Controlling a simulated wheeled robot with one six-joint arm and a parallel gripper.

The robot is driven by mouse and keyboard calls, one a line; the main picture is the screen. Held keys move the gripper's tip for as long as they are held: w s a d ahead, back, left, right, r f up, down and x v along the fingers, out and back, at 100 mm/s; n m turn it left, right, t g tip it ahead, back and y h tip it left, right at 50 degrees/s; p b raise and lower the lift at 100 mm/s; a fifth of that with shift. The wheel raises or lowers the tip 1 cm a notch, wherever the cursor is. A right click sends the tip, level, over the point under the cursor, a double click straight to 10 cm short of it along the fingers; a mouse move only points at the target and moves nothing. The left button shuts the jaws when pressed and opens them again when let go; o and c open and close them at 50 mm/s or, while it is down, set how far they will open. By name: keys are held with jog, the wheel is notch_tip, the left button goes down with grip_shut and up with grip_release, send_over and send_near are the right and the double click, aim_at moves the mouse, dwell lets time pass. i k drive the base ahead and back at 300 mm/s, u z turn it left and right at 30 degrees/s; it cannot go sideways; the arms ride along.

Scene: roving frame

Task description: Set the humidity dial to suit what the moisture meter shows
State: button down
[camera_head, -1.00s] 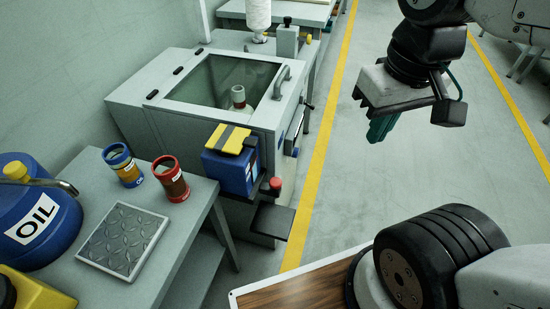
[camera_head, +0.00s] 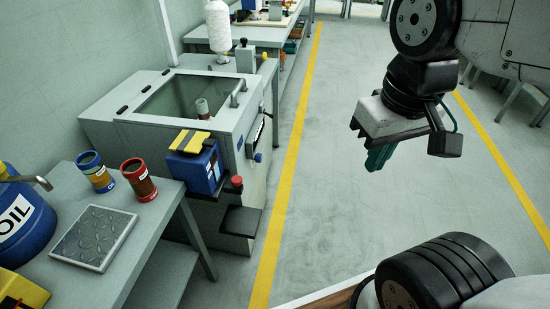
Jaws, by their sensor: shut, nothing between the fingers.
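My gripper (camera_head: 378,160) has green fingers that look closed, with nothing between them. It hangs over open floor, to the right of the yellow line and well apart from the grey machine (camera_head: 110,120). A blue box with a yellow and black top (camera_head: 195,165) sits at the machine's near corner. A red button or knob (camera_head: 237,181) is beside it. The machine's right side is seen edge-on, with a small blue knob-like part (camera_head: 257,157). I cannot tell which part is the humidity dial or the moisture meter, and no reading is legible.
A grey bench (camera_head: 95,285) at left holds a blue OIL can (camera_head: 22,225), a blue tin (camera_head: 96,172), a red tin (camera_head: 139,180) and a ribbed plate (camera_head: 95,237). A black shelf (camera_head: 241,221) juts from the machine.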

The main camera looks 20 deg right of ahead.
aim_at(258, 158)
jog(key=z, duration=1.25)
jog(key=i, duration=2.15)
jog(key=u, duration=2.25)
